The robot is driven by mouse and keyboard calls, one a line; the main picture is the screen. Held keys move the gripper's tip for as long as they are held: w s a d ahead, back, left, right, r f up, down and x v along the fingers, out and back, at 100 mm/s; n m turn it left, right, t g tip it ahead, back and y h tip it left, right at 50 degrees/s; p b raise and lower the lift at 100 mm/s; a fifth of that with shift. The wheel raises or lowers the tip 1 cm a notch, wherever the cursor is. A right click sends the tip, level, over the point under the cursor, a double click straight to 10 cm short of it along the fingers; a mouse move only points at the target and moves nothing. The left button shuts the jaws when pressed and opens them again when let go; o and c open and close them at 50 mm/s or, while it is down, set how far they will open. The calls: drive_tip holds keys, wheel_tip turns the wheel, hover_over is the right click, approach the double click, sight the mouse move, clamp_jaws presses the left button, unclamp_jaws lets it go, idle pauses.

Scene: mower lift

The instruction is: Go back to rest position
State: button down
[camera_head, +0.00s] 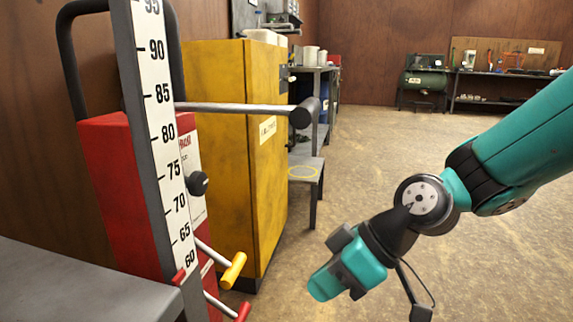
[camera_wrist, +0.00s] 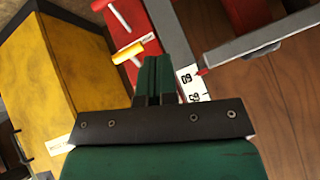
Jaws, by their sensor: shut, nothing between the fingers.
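My gripper (camera_head: 322,287) is at the lower middle of the head view, at the end of my green arm. It is apart from the lift and over the open floor. In the wrist view my gripper (camera_wrist: 155,62) shows its green fingers together with nothing between them. Behind them in that view are the red lift body (camera_wrist: 125,38), a yellow-gripped lever (camera_wrist: 128,52) and a white number scale (camera_wrist: 194,85). In the head view the red lift (camera_head: 112,180) stands at the left with its scale (camera_head: 163,115), a yellow-handled lever (camera_head: 233,270) and a red-handled lever (camera_head: 243,311).
A yellow cabinet (camera_head: 225,130) stands behind the lift. A grey bar with a black end (camera_head: 302,112) sticks out across it. A grey surface (camera_head: 70,290) fills the lower left. The floor (camera_head: 380,160) beyond my arm is clear.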

drive_tip(key=s+d+r+m+h+p, duration=0.6)
drive_tip(key=s+d+r, duration=0.4)
drive_tip(key=s+r, duration=0.35)
wheel_tip(320, 180, up, 38)
drive_tip(key=w+y+p, duration=0.1)
drive_tip(key=p, duration=3.7)
drive_tip(key=shift+a+f+y, duration=0.25)
drive_tip(key=shift+y, duration=0.05)
drive_tip(key=shift+d, duration=0.15)
